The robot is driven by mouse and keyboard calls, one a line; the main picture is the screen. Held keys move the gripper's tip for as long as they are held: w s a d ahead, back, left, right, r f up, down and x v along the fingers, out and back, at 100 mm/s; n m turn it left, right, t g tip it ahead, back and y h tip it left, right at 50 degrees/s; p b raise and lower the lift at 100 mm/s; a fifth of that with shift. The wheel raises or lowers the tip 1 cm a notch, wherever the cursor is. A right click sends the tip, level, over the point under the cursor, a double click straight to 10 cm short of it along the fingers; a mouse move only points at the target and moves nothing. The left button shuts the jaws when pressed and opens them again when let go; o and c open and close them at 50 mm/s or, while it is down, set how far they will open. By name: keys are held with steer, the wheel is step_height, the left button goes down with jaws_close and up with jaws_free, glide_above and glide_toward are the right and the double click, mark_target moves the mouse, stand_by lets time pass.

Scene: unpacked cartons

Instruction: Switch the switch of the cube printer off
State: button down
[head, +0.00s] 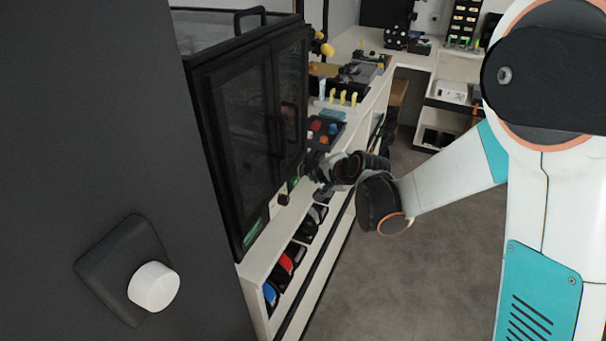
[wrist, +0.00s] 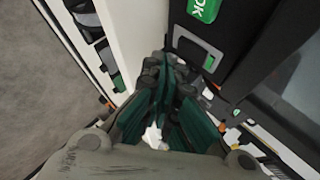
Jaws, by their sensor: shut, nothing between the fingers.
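The black cabinet with two glazed doors (head: 235,110), which may be the cube printer, stands at the left in the head view. In the wrist view, a dark panel beside my gripper carries a grey rectangular frame with a small green part (wrist: 208,62), possibly the switch; my fingers partly cover that area. My gripper (head: 318,172) is at the end of my outstretched arm, low beside the cabinet's far side. In the wrist view its dark green fingers (wrist: 168,72) are together and empty, close to the panel. I cannot tell whether they touch it.
A dark panel with a white knob (head: 153,287) fills the near left. A white bench (head: 250,272) holds red and blue items in its lower shelf and small tools on top. A green label (wrist: 204,9) is above the frame. Grey floor (head: 420,270) is clear at right.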

steer(key=shift+a, duration=0.1)
steer(key=shift+w+a, duration=0.15)
steer(key=shift+a, duration=0.15)
steer(key=shift+w+a, duration=0.1)
steer(key=shift+a, duration=0.15)
stand_by(0.7)
stand_by(0.3)
steer(key=shift+s+d, duration=0.3)
steer(key=shift+d, duration=0.35)
steer(key=shift+d, duration=0.1)
steer(key=shift+s+d+r, duration=0.1)
steer(key=shift+s+d, duration=0.2)
steer(key=shift+d, duration=0.45)
steer(key=shift+s+d+r, duration=0.15)
steer(key=shift+s+d, duration=0.1)
steer(key=shift+d, duration=0.5)
steer(key=shift+s+d+r, duration=0.1)
steer(key=shift+s+d, duration=0.2)
steer(key=shift+d, duration=0.45)
